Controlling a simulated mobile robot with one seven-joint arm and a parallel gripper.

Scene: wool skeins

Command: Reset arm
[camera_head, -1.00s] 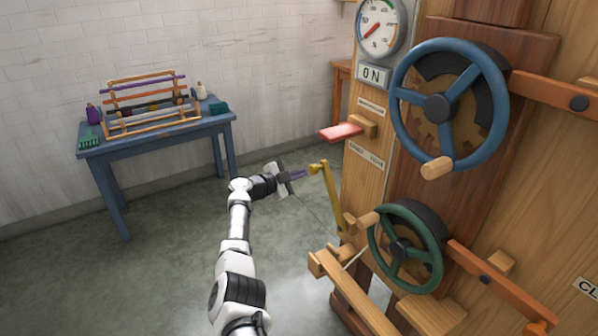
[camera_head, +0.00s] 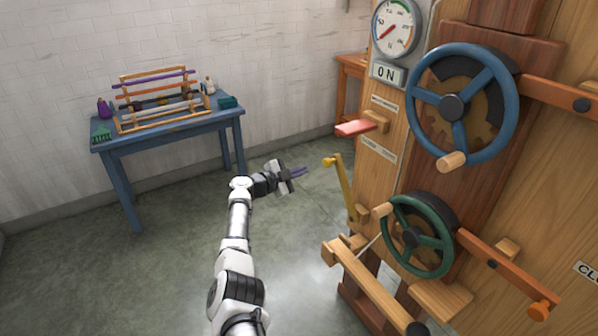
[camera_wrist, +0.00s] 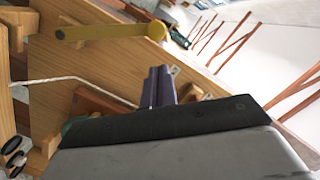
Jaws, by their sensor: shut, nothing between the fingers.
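My arm reaches forward from the bottom of the head view. My gripper (camera_head: 301,172) is shut and empty, its purple fingers pressed together and pointing right. In the wrist view its fingers (camera_wrist: 158,86) also show close together with nothing between them. A yellow lever (camera_head: 343,186) with a round knob stands to the right of the fingertips, with a gap between them. The lever also shows in the wrist view (camera_wrist: 105,33), beyond the fingers.
A blue table (camera_head: 125,148) with a yarn rack stands at the back left. Open floor (camera_head: 130,280) lies between.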

